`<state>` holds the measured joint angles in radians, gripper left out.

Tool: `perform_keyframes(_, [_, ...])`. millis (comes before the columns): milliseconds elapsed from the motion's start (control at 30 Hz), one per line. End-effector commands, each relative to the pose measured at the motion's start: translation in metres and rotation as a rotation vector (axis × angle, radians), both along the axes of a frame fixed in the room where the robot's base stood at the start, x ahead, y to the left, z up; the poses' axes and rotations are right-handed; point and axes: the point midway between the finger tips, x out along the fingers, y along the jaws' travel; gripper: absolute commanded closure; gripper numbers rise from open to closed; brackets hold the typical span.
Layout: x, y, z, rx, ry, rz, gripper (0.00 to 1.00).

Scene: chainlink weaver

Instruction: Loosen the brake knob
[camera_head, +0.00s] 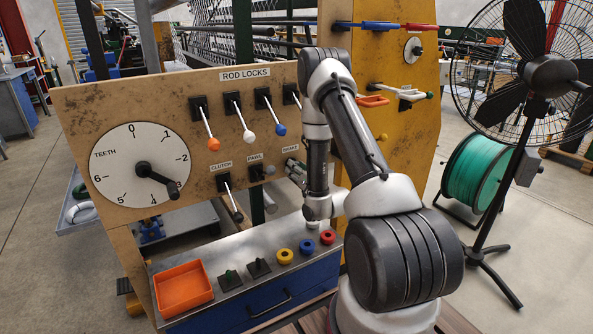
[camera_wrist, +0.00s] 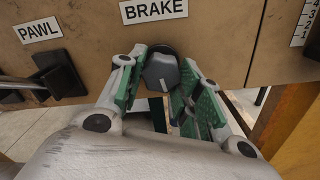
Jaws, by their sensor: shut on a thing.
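The brake knob (camera_wrist: 160,70) is a dark grey round knob with a white pointer line, set on the tan panel just below the BRAKE label (camera_wrist: 153,9). My gripper (camera_wrist: 164,82) is shut on the knob, with a green-padded finger on its left and another on its right. The right pad is angled and covers part of that side. In the head view my gripper (camera_head: 292,166) is at the panel under the BRAKE label (camera_head: 290,148). There it hides the knob.
The pawl lever (camera_wrist: 58,74) is left of my gripper, and the clutch lever (camera_head: 229,195) is farther left. Rod lock levers (camera_head: 239,116) stick out above. The blue control box (camera_head: 250,312) with an orange tray (camera_head: 183,289) and buttons stands below. A fan (camera_head: 545,75) stands at right.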

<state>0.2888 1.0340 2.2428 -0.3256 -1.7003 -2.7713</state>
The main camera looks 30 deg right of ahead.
Motion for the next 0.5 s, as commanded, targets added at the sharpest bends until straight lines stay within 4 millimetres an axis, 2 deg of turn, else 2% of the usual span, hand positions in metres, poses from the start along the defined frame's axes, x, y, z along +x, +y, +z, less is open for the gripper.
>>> perform_keyframes(200, [-0.0011, 0.0004, -0.0028, -0.098, 0.003, 0.002, 0.89])
perform_keyframes(500, [-0.0012, 0.0002, -0.0031, -0.151, 0.003, 0.002, 0.89])
